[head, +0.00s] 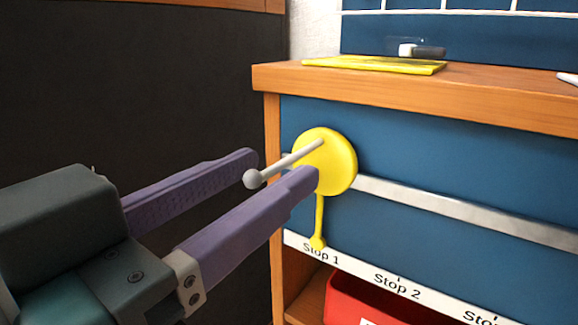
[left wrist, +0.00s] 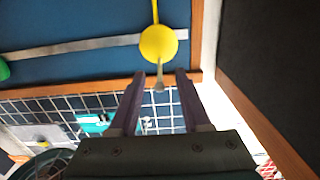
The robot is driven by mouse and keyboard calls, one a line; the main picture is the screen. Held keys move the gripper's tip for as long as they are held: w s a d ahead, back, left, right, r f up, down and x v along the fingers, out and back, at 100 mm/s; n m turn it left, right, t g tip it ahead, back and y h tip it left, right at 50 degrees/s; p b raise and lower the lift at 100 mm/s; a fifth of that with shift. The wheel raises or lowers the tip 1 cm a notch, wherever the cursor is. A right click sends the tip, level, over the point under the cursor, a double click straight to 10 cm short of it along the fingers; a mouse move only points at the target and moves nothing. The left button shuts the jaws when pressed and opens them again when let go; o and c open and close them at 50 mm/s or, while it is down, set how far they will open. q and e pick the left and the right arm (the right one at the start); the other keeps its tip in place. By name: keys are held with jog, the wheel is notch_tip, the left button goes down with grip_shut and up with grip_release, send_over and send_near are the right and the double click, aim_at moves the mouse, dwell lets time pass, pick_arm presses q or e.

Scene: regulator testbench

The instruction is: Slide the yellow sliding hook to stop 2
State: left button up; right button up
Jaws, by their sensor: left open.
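The yellow sliding hook (head: 343,165) is a round disc on a metal rail (head: 450,205), with a grey ball-tipped peg (head: 280,164) sticking out. Its yellow pointer hangs down to the Stop 1 label (head: 320,256). The Stop 2 label (head: 397,285) is to its right. My left gripper (head: 282,168) is open, with its two purple fingers on either side of the peg and not closed on it. In the left wrist view the yellow hook (left wrist: 158,44) is ahead, and its peg points between the fingertips (left wrist: 158,80). My right gripper is not in view.
A wooden bench top (head: 430,98) overhangs the blue panel (head: 440,165). A yellow booklet (head: 375,65) lies on the top. A red bin (head: 365,303) sits below the label strip. The rail to the right of the hook is clear in the head view.

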aim_at(293, 154)
pick_arm(q)
jog(key=b+x, duration=0.1)
jog(key=x, duration=0.3)
jog(key=shift+w+d+f, duration=0.1)
jog(key=shift+w, duration=0.1)
jog(key=shift+w+d+b, duration=0.35)
jog(key=shift+w+b, duration=0.05)
jog(key=shift+w, duration=0.05)
grip_shut()
dwell(0.9)
